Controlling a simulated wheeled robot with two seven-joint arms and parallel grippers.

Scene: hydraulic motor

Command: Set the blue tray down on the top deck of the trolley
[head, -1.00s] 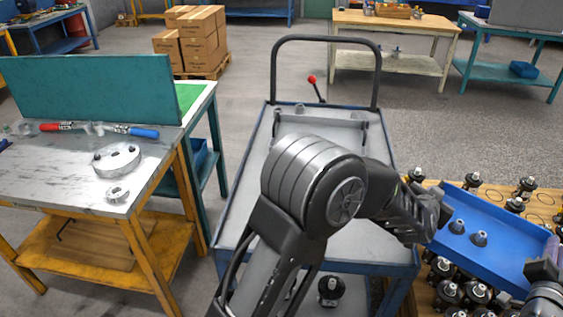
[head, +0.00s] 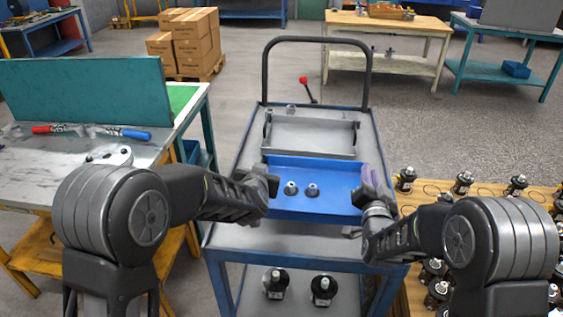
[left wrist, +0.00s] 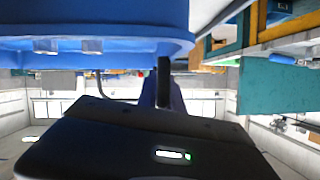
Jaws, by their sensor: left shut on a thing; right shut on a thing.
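The blue tray (head: 335,203) is over the top deck of the trolley (head: 285,238), in front of a grey tray-like frame (head: 312,136) on that deck. Two small dark and grey parts (head: 301,190) stand upright in the blue tray. My left gripper (head: 266,187) is shut on its left end and my right gripper (head: 366,193) on its right end. The tray looks about level; I cannot tell whether it touches the deck. The left wrist view shows the blue tray wall (left wrist: 110,22) close up.
A pallet-like wooden table (head: 505,205) with several black motor parts is at right. The workbench (head: 45,175) at left holds a red and a blue tool. The trolley handle (head: 315,42) rises at the far end. Two black parts (head: 322,288) stand on the lower shelf.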

